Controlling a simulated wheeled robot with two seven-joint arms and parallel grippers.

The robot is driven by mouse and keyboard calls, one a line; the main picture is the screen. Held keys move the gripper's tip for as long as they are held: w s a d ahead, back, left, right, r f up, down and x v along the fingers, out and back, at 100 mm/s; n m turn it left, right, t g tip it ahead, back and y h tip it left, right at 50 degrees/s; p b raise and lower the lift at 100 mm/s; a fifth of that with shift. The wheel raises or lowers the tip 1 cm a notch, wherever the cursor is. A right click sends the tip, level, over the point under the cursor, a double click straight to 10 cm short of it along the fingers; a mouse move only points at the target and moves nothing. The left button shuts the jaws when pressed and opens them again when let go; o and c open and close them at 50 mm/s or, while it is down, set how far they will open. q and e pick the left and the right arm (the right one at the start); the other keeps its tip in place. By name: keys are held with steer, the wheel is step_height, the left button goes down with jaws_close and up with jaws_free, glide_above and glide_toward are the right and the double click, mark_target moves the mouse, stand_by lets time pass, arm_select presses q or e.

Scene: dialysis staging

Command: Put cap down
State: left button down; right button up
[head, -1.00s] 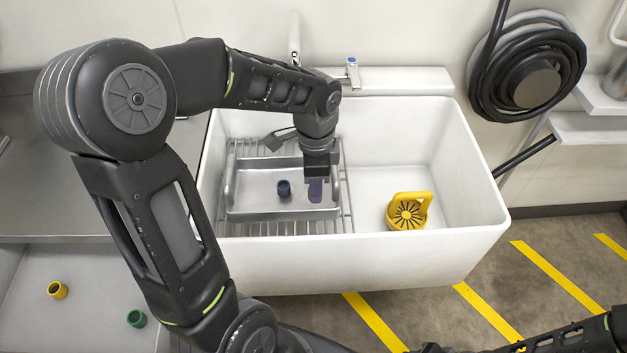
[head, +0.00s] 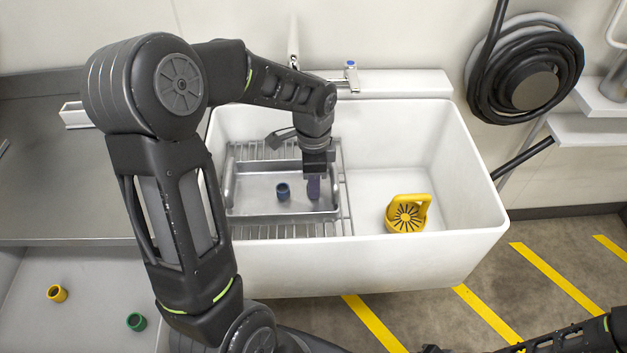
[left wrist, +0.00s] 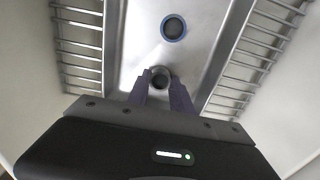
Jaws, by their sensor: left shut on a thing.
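My left gripper (head: 314,188) points down over the right part of a metal tray (head: 255,209) in the sink. Its purple-grey fingers also show in the left wrist view (left wrist: 162,88), shut on a grey ring-shaped cap (left wrist: 160,72). The held cap is hidden by the fingers in the head view. I cannot tell whether it touches the tray floor. A blue cap (head: 283,191) stands in the tray, left of the gripper and apart from it; it also shows in the left wrist view (left wrist: 174,27). My right gripper is not clearly in view.
The tray sits on a wire rack (head: 346,212) inside the white sink (head: 450,150). A yellow slotted basket with a handle (head: 407,214) stands at the sink's right. A yellow cap (head: 57,293) and a green cap (head: 136,321) lie in the basin at lower left.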

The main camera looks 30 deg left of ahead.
arm_select(q)
steer(key=shift+f, duration=0.15)
steer(key=c, duration=1.1)
jaws_free()
steer(key=shift+c, duration=0.2)
steer(key=shift+r, duration=0.3)
step_height(320, 180, up, 7)
steer(key=shift+r+p, duration=0.15)
steer(key=shift+p, duration=0.2)
